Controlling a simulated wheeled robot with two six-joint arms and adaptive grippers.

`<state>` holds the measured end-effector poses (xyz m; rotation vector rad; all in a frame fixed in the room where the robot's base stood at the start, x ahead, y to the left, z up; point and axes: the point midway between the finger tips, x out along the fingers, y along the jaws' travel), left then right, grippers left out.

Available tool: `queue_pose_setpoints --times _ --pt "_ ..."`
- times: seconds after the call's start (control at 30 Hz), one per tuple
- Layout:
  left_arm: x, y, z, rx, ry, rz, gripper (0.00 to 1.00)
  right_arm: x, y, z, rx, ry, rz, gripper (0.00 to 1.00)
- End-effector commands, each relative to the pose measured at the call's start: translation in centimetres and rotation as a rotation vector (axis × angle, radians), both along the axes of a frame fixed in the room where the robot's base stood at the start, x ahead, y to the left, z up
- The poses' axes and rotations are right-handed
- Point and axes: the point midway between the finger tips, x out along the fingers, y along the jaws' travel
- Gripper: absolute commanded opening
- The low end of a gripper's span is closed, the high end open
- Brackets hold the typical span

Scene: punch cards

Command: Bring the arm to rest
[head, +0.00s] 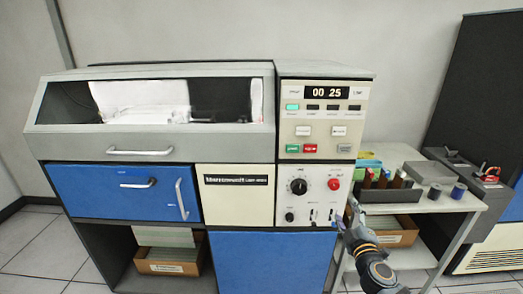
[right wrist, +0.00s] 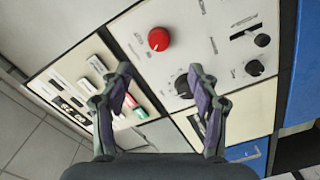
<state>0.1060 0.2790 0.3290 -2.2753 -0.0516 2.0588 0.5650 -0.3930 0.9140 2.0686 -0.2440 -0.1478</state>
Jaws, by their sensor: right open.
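My right gripper (head: 352,207) is in front of the right side of the machine's control panel in the head view, near the red knob (head: 333,184). In the right wrist view my right gripper (right wrist: 165,105) is open, with its two fingers apart and nothing between them. The red knob (right wrist: 158,39) and a black knob (right wrist: 184,84) show beyond the fingers, apart from them. My left gripper is not in the head view.
The grey and blue machine (head: 112,130) has a display panel (head: 325,93) above the knobs. A small cart (head: 440,205) to the right holds bottles, rolls and boxes. A cardboard box (head: 170,268) sits on the lower left shelf. Floor is clear at the left.

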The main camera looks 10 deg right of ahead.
Motion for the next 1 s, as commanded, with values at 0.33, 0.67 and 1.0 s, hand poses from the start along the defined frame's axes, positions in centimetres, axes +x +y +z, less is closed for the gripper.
queue_pose_setpoints --times 0.33,0.67,1.0 --pt "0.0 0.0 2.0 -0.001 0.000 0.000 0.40 -4.1 -5.6 -17.4 0.209 0.329 -0.165 0.61" --pt "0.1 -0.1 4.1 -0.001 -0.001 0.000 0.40 -18.4 -3.9 -37.8 0.519 0.716 -0.355 0.61" --pt "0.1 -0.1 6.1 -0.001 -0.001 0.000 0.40 -37.8 6.2 -49.8 0.810 1.048 -0.537 0.61"
